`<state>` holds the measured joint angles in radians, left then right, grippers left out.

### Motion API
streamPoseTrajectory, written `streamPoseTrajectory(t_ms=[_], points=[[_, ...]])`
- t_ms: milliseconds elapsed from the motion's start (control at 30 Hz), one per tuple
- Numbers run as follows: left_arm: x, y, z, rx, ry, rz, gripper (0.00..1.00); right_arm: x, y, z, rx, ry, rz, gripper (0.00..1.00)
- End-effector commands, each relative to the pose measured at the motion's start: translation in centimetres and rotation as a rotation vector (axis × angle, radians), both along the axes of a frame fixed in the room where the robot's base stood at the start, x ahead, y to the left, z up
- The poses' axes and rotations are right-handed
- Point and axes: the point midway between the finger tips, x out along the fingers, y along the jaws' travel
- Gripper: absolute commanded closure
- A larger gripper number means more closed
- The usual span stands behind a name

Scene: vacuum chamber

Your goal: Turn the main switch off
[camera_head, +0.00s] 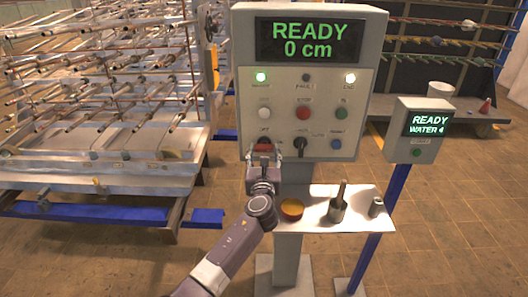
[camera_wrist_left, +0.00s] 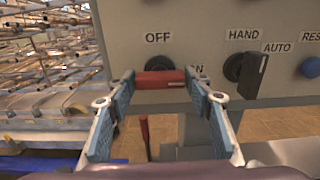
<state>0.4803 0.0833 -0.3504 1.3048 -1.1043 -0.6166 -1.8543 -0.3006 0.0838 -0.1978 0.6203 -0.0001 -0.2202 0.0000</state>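The main switch is a red bar handle (camera_head: 264,146) at the lower left of the control panel (camera_head: 302,116). In the left wrist view the red handle (camera_wrist_left: 161,78) lies level, under the OFF label and beside the partly covered ON label. My left gripper (camera_head: 264,158) is at the handle. In the left wrist view its two fingertips (camera_wrist_left: 160,80) sit at either end of the handle, with no clear gap, and look shut on it. The fingers bend inward towards it. My right gripper is in neither view.
The panel display (camera_head: 310,40) reads READY 0 cm. A black HAND/AUTO knob (camera_head: 300,145) and a blue button (camera_head: 336,144) are right of the switch. A smaller WATER 4 box (camera_head: 415,145) stands right.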

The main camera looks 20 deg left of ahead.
Motion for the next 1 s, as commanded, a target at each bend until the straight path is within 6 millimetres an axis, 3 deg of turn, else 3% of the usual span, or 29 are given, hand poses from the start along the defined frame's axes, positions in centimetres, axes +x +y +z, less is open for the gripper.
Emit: streamPoseTrajectory(t_ms=[33,200,567,1000], points=[[0.0,0.0,0.0,0.0,0.0,0.0,0.61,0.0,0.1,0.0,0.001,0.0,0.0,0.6],[0.0,0.0,0.0,0.0,0.0,0.0,0.8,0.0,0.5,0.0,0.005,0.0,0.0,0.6],[0.0,0.0,-0.1,-0.057,-0.016,0.0,0.8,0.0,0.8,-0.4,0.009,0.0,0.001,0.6],[0.0,0.0,-0.3,-0.388,-0.112,0.0,0.8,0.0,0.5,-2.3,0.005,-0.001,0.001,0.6]])
